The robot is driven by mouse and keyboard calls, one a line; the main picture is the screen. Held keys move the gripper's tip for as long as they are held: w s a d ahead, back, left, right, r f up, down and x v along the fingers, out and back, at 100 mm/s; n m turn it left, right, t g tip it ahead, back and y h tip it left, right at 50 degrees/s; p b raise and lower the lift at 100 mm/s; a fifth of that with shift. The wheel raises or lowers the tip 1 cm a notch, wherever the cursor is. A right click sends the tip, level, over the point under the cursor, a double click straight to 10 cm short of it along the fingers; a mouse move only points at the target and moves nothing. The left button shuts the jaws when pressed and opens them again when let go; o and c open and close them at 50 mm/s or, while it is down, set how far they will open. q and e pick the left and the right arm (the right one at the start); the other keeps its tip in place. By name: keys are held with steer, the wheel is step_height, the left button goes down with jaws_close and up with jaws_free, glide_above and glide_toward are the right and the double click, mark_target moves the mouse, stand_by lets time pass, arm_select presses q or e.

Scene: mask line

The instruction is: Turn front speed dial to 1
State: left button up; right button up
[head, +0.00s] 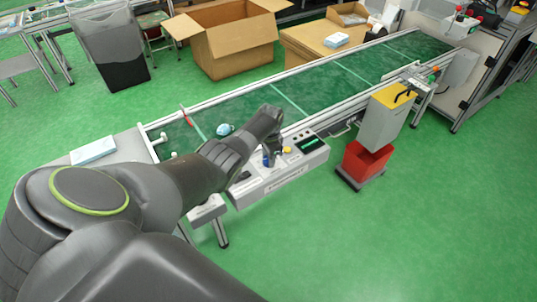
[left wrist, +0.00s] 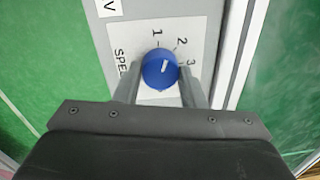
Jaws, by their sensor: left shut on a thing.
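The blue speed dial (left wrist: 158,72) sits on a white label with the numbers 1, 2 and 3 around it in the left wrist view. Its short white mark points to the right, roughly toward the 3 side; the exact setting is hard to tell. My left gripper (left wrist: 161,84) has one finger on each side of the dial and is shut on it. In the head view, my left gripper (head: 274,156) reaches down to the control box (head: 285,179), and only a bit of blue dial (head: 266,161) shows beside it. My right gripper is not in view.
The green conveyor belt (head: 345,82) runs behind the control box, with a light-blue item (head: 224,129) on it near my forearm. A yellow button (head: 287,150) and a dark display (head: 308,143) are right of the dial. A grey-and-yellow box over a red bin (head: 366,163) stands farther right.

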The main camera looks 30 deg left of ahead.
arm_select(q)
steer(key=shift+n, duration=1.9)
steer(key=o, duration=1)
steer(key=shift+p, duration=0.3)
step_height(320, 180, up, 7)
steer(key=p, duration=0.3)
steer(key=shift+d+f, duration=0.1)
steer(key=r, duration=0.3)
steer(key=r+p, duration=0.1)
steer(key=r, duration=0.6)
steer(key=shift+d+r+p, duration=0.3)
